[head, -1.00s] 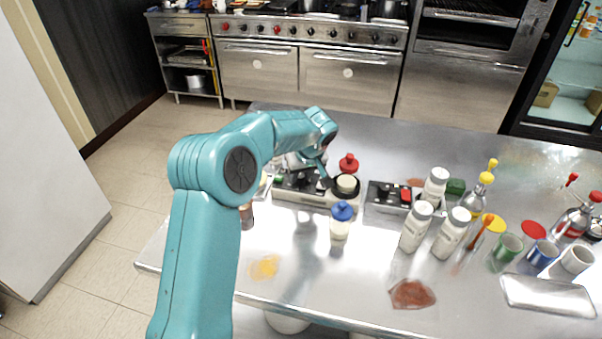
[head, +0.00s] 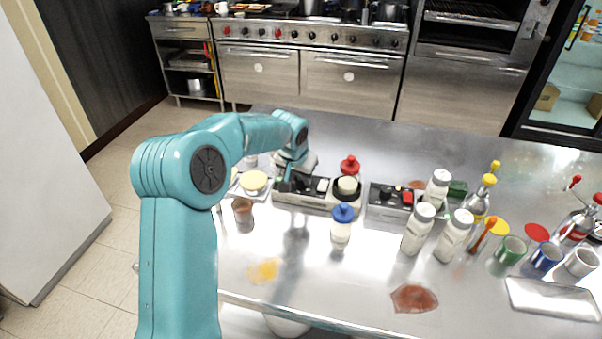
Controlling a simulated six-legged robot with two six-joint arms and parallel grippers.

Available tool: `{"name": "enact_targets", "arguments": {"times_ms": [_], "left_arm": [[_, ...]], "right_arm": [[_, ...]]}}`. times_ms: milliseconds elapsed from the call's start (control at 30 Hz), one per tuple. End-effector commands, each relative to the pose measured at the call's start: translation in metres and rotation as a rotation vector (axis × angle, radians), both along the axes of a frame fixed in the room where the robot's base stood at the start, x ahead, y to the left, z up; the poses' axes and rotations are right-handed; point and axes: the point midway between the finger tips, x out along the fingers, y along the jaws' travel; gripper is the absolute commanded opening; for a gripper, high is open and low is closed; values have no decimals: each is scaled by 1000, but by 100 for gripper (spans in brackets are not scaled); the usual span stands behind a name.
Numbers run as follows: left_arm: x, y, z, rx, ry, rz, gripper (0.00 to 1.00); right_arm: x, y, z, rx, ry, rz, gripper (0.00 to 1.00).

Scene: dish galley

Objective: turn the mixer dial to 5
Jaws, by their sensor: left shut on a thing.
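A long control panel (head: 315,204) with a black top lies on the steel table, with a small white control (head: 322,185) near its middle. My left gripper (head: 287,185) points down at the panel's left end. It is shut on a small control there, which I take for the mixer dial. The fingers and arm hide most of that control, and its pointer and numbers cannot be read. At the panel's right end is a black round part with a cream top (head: 347,185). My right gripper is not in view.
A red-capped bottle (head: 349,167) stands behind the panel and a blue-capped one (head: 342,228) in front. A second panel with a red switch (head: 407,198) lies to the right, near white shakers (head: 417,229). A brown cup (head: 243,211) stands at left. The table's front middle is mostly clear.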

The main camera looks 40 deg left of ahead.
Motion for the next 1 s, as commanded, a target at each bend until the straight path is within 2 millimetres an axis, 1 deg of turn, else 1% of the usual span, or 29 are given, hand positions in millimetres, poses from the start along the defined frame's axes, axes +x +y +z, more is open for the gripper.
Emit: {"name": "enact_targets", "arguments": {"times_ms": [33, 100, 433, 633, 1000], "left_arm": [[-1, 2, 3, 1, 0, -31, 1], [-1, 2, 3, 1, 1, -79, 1], [-1, 3, 2, 3, -1, -235, 1], [-1, 3, 2, 4, -1, -271, 1], [-1, 3, 2, 5, -1, -278, 1]], "right_arm": [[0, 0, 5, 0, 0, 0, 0], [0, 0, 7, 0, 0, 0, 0], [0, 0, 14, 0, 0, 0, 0], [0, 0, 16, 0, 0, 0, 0], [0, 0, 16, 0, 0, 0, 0]]}}
